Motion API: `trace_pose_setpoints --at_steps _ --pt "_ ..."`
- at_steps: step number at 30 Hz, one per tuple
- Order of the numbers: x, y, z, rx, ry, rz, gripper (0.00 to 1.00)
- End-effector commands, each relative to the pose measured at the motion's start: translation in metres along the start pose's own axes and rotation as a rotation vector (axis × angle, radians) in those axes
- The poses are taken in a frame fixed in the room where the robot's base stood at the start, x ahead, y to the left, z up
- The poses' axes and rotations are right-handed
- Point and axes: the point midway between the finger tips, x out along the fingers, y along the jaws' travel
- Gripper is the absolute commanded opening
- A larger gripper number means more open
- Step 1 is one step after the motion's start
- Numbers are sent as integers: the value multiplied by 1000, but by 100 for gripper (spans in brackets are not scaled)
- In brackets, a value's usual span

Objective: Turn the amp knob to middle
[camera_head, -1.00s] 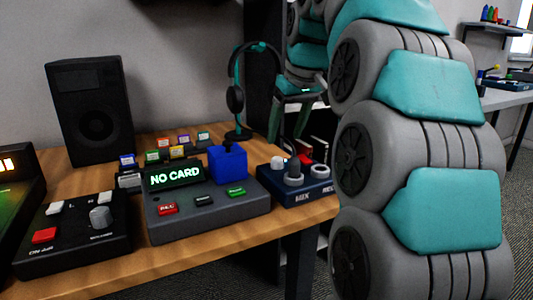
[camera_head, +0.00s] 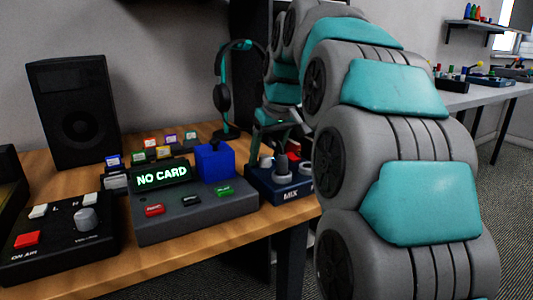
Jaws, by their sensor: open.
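No control carries a readable "amp" label. A dark blue box marked MIX (camera_head: 283,187) stands at the table's right end, with a white knob (camera_head: 266,161), a red-topped part (camera_head: 293,147) and a grey knob (camera_head: 305,168). A black box marked ON AIR (camera_head: 70,250) at front left carries a grey round knob (camera_head: 86,219), a red button and white switches. My gripper (camera_head: 281,148) is open, pointing down above and behind the MIX box. Its fingertips are small and partly hidden, so I cannot tell whether they touch a knob.
A grey console showing NO CARD (camera_head: 195,218) with a blue cube (camera_head: 214,162) stands mid-table. Behind are a black speaker (camera_head: 78,110), several small coloured cards and a headphone stand (camera_head: 225,95). My arm fills the right side. Another table (camera_head: 490,98) is at far right.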

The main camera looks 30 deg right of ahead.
Motion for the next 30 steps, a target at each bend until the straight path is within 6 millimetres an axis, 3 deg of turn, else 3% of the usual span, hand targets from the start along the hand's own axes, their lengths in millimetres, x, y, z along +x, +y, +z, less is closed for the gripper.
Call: trace_pose_setpoints --at_steps 2,19,30 --pt "0 0 0 0 0 0 66" --pt "0 0 0 0 0 0 2" --pt "-1 0 0 8 -1 3 0"
